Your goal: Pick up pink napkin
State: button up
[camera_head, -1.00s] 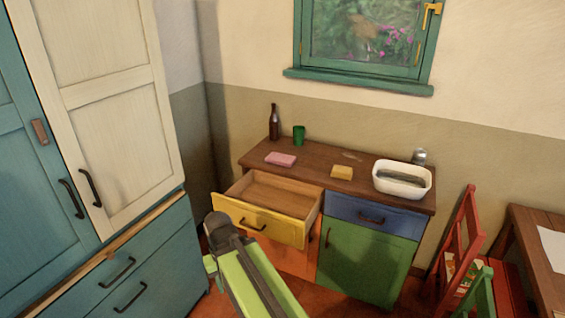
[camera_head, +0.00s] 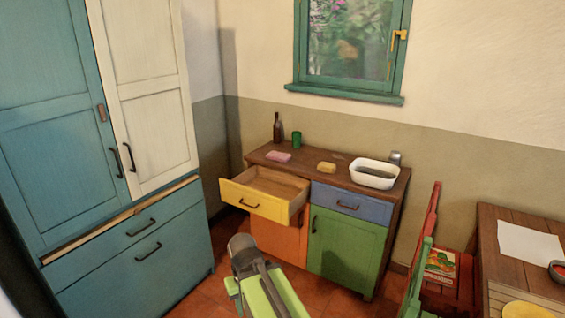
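The pink napkin (camera_head: 278,156) is a small folded pad lying flat on the left part of the brown counter top (camera_head: 310,165). It lies behind the open yellow drawer (camera_head: 253,203), in front of a dark bottle (camera_head: 278,130) and a green cup (camera_head: 297,139). My green and grey arm shows at the bottom centre, in front of the cabinet and well short of the napkin. My gripper's fingers cannot be made out, so whether it is open or shut does not show.
The yellow drawer sticks out into the room, between my arm and the counter. A yellow sponge (camera_head: 326,168) and a white basin (camera_head: 374,173) stand to the right on the counter. A red chair (camera_head: 432,245) and table (camera_head: 532,262) are at right, a tall blue cupboard (camera_head: 62,120) at left.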

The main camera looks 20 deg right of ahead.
aim_at(280, 157)
jog(key=z, duration=0.4)
jog(key=i, duration=1)
jog(key=z, duration=0.35)
jog(key=i, duration=1.25)
jog(key=u, duration=0.8)
jog(key=i, duration=0.85)
jog(key=u, duration=0.5)
